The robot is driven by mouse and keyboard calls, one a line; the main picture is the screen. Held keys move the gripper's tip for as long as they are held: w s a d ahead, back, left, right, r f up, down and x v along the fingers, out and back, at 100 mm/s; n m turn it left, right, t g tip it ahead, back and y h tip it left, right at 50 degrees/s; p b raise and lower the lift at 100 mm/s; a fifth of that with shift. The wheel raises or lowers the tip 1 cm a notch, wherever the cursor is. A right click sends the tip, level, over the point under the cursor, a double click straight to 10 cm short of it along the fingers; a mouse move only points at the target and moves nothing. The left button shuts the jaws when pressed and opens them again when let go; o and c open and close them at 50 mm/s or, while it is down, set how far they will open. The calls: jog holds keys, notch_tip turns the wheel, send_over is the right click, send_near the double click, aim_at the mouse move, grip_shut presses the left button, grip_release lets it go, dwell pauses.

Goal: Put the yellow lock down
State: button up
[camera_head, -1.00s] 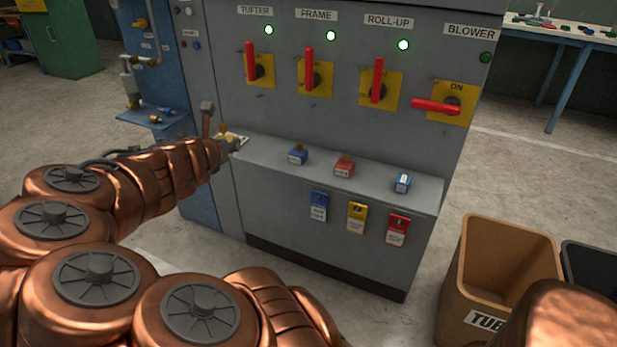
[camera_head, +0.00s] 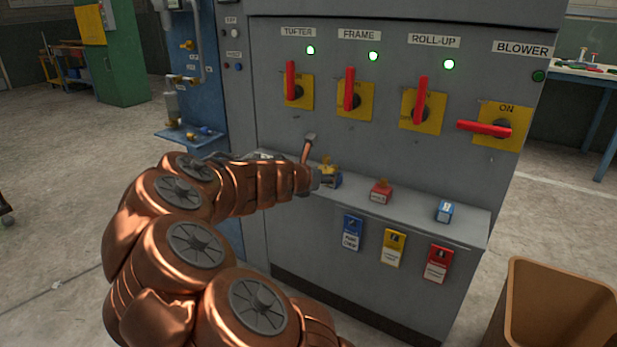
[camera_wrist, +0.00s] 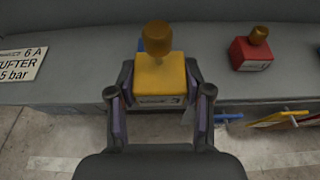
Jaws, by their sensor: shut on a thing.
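The yellow lock (camera_wrist: 160,78) with its brass-coloured top is between the two fingers of my gripper (camera_wrist: 158,112) in the wrist view, upright. My gripper (camera_head: 318,178) is shut on it over the shelf (camera_head: 415,206) of the grey cabinet. The lock (camera_head: 327,168) shows small in the head view, in front of the blue lock (camera_head: 333,182), which it and the gripper partly hide. In the wrist view only a sliver of blue shows behind it. I cannot tell whether the yellow lock touches the shelf.
A red lock (camera_head: 381,191) and a blue-and-white block (camera_head: 445,211) stand farther right on the shelf. A label plate (camera_wrist: 22,64) lies at left. Blue, yellow and red tags (camera_head: 394,247) hang below the front edge. Switches with red handles (camera_head: 421,100) are above. A brown bin (camera_head: 550,305) stands lower right.

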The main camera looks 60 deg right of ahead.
jog(key=w+d, duration=0.1)
jog(key=w, duration=0.2)
jog(key=w+d+b, duration=0.1)
jog(key=w+d, duration=0.1)
jog(key=w, duration=0.1)
jog(key=w+d+f+b, duration=0.1)
jog(key=w+d, duration=0.1)
jog(key=w, duration=0.1)
jog(key=shift+w+f, duration=0.15)
jog(key=shift+f, duration=0.2)
notch_tip(320, 180, down, 3)
jog(key=shift+b, duration=1.05)
jog(key=shift+r, duration=0.1)
jog(key=o, duration=1.2)
jog(key=shift+c, duration=0.2)
